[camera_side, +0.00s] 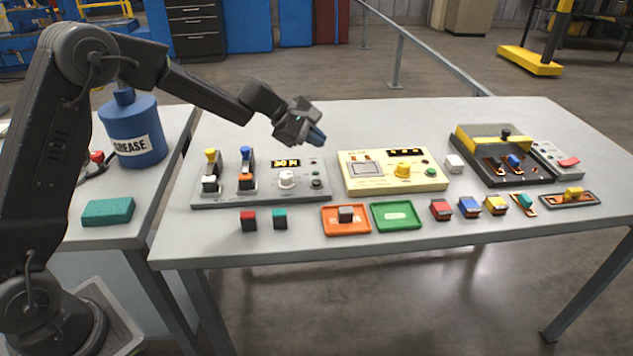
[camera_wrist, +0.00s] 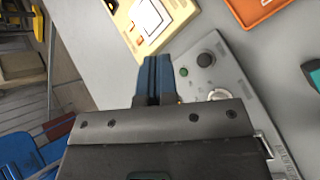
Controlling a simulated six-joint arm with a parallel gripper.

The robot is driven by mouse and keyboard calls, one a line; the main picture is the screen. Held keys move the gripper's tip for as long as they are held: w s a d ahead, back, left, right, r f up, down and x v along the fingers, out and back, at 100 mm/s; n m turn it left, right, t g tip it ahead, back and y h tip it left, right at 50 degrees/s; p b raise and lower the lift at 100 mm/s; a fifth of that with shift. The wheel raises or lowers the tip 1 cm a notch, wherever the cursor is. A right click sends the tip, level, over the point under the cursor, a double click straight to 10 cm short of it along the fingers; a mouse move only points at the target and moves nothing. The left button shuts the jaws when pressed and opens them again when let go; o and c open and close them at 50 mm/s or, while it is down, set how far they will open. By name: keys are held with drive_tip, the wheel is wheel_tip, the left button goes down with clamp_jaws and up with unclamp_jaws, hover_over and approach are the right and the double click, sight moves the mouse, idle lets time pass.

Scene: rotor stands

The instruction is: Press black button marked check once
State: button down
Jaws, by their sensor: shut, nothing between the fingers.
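A grey control panel (camera_side: 262,194) lies on the table in the side view. Near its right end is a dark round button (camera_side: 317,184). In the wrist view this button (camera_wrist: 205,60) sits beside a small green spot, with the white knob (camera_wrist: 218,95) close by. No "check" marking is readable. My gripper (camera_side: 318,138) is above and behind the panel's right end, clear of it. In the wrist view its blue fingers (camera_wrist: 158,62) are shut and empty, just left of the button in the picture.
A cream box (camera_side: 395,183) with a yellow knob stands right of the panel. Two levers (camera_side: 210,170) rise at the panel's left end. Orange (camera_side: 345,230) and green (camera_side: 398,228) trays and several small blocks lie in front. The table behind the panel is clear.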

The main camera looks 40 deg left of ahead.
sight(316, 183)
drive_tip(key=shift+f, duration=0.1)
drive_tip(key=shift+f, duration=4.3)
drive_tip(key=shift+f, duration=0.15)
drive_tip(key=shift+f, duration=0.25)
drive_tip(key=shift+f, duration=0.45)
drive_tip(key=shift+r, duration=0.9)
drive_tip(key=shift+r, duration=0.1)
drive_tip(key=shift+r, duration=2.4)
